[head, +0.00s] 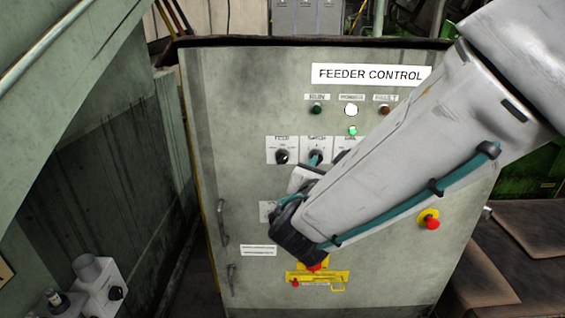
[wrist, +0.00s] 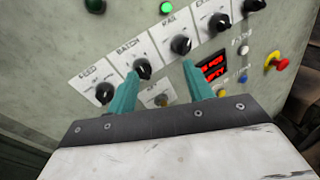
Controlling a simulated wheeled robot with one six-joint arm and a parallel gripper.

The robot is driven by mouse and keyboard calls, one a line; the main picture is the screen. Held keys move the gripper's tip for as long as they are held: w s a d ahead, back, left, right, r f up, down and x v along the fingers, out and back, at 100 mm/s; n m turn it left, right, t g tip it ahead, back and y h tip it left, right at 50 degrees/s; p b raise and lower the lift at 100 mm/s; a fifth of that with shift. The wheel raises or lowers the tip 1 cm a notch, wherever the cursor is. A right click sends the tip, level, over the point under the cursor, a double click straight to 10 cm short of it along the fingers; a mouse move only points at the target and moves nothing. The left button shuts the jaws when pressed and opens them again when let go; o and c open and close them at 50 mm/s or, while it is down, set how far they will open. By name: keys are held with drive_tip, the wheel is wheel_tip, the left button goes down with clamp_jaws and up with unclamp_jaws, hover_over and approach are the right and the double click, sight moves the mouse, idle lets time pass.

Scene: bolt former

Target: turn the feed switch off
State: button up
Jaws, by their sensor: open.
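The feed switch is a black rotary knob (head: 282,157) on a white plate marked FEED, leftmost in a row on the feeder control cabinet. In the wrist view the feed knob (wrist: 104,93) is at the left, outside my left finger. Its pointer setting is too small to read. My gripper (wrist: 160,69) is open and empty, its two teal fingers pointing at the panel. The left fingertip is near the BATCH knob (wrist: 142,68) and the right one is below the RAIL knob (wrist: 181,45). Contact cannot be told. In the head view my arm hides part of the row.
A fourth knob (wrist: 219,22) continues the row. A red display (wrist: 212,67) and small buttons lie to the right. A red emergency button (head: 432,223) sits on the cabinet's right side. A yellow lockout bracket (head: 318,277) is low on the door. A green lamp (head: 352,131) is lit.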

sight(282, 160)
drive_tip(key=a+f+n+t+y, duration=0.2)
drive_tip(key=a+n+y, duration=0.35)
drive_tip(key=a, duration=0.45)
drive_tip(key=shift+n, duration=0.25)
drive_tip(key=w, duration=0.7)
drive_tip(key=shift+w+d+f, duration=0.1)
drive_tip(key=shift+w+d, duration=0.2)
drive_tip(key=shift+w, duration=0.1)
drive_tip(key=c, duration=1)
